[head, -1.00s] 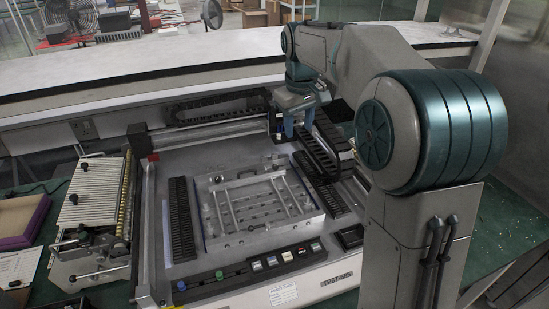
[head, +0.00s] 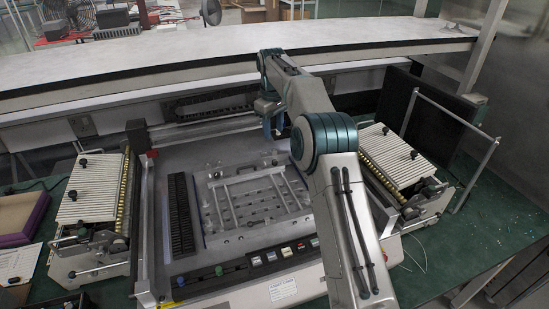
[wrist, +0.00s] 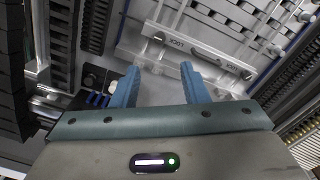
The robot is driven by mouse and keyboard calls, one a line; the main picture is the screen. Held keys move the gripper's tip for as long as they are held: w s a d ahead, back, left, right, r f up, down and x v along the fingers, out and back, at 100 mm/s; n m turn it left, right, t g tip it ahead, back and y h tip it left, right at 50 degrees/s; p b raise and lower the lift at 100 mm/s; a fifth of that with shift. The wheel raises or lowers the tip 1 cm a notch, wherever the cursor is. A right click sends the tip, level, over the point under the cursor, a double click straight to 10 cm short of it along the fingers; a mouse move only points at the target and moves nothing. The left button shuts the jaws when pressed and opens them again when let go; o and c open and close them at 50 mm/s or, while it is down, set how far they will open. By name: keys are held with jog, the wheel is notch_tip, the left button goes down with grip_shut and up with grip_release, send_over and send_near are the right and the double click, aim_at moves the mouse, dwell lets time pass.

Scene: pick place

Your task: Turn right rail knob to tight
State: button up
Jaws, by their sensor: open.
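A metal work-holding plate (head: 250,222) with slim rails lies in the middle of the machine bed. Its right rail (head: 291,190) runs front to back. In the wrist view, a crossbar (wrist: 210,56) carries small text labels and clear blocks. Small pale knob-like parts show near the plate; I cannot tell which is the right rail knob or how it is turned. My gripper (wrist: 161,68) is open, its two blue fingers apart with nothing between them, above the end of the crossbar. In the head view, my gripper (head: 273,125) is over the back of the bed, partly hidden by my arm.
Feeder units stand at the left (head: 92,200) and right (head: 400,165) of the machine. A black slotted rack (head: 181,215) lies left of the plate. Coloured buttons (head: 270,257) line the front panel. A cable chain (head: 215,105) runs along the back.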

aim_at(275, 161)
jog(key=f, duration=0.6)
jog(key=f+p, duration=0.1)
jog(key=f, duration=0.5)
jog(key=shift+w+d+f, duration=0.1)
jog(key=shift+d+f, duration=0.05)
jog(key=shift+d, duration=0.05)
grip_shut()
